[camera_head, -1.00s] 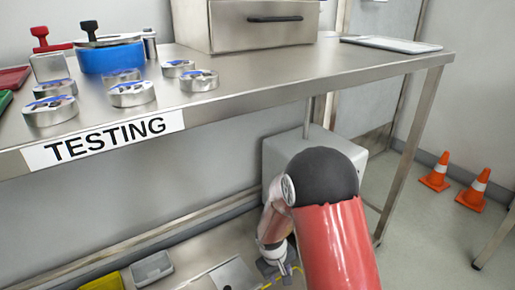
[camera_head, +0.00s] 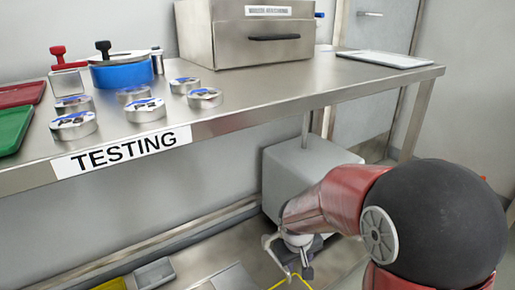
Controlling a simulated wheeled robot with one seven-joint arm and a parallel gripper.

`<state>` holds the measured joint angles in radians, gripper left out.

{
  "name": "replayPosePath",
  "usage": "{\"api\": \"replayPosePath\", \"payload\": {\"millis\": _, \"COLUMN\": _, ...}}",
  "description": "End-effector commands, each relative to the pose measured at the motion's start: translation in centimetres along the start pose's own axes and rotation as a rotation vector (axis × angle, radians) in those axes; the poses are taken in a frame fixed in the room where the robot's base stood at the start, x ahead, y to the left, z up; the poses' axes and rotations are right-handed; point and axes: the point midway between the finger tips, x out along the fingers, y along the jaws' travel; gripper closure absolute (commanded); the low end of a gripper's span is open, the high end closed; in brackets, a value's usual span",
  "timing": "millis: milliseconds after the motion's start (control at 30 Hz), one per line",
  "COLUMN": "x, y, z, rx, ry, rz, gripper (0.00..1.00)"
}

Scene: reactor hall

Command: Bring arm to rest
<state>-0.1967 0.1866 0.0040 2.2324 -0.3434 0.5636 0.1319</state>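My red arm (camera_head: 335,200) with its black elbow reaches in from the lower right and folds back to the left. My gripper (camera_head: 292,272) hangs at the lower middle, below the level of the table top, in front of a grey box. Its fingers are small in the picture and partly cut off by the lower edge, so I cannot tell whether they are open or shut. No held thing can be made out.
A steel table (camera_head: 235,118) labelled TESTING bears several round tins, a blue pot (camera_head: 122,75), red and green trays, a steel drawer box (camera_head: 245,38) and a flat white tray (camera_head: 385,59). The grey box (camera_head: 290,170) stands below. A lower shelf holds a small grey bin (camera_head: 155,273).

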Motion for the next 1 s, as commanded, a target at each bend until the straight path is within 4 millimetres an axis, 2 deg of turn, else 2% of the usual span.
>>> {"api": "replayPosePath", "payload": {"millis": 33, "x": -3.0, "y": 1.0, "z": 0.6, "rx": 0.037, "ry": 0.027, "rz": 0.002, "gripper": 0.60}}
{"api": "replayPosePath", "payload": {"millis": 200, "x": -10.8, "y": 3.0, "z": 4.0, "rx": 0.154, "ry": 0.097, "rz": -0.008, "gripper": 0.60}}
{"api": "replayPosePath", "payload": {"millis": 400, "x": -18.3, "y": 3.8, "z": 9.2, "rx": 0.273, "ry": 0.187, "rz": -0.037, "gripper": 0.60}}
{"api": "replayPosePath", "payload": {"millis": 500, "x": -20.9, "y": 3.6, "z": 11.6, "rx": 0.319, "ry": 0.230, "rz": -0.055, "gripper": 0.60}}
{"api": "replayPosePath", "payload": {"millis": 700, "x": -23.5, "y": 2.8, "z": 14.6, "rx": 0.369, "ry": 0.285, "rz": -0.082, "gripper": 0.60}}
{"api": "replayPosePath", "payload": {"millis": 1000, "x": -23.9, "y": 2.5, "z": 15.3, "rx": 0.378, "ry": 0.295, "rz": -0.089, "gripper": 0.60}}
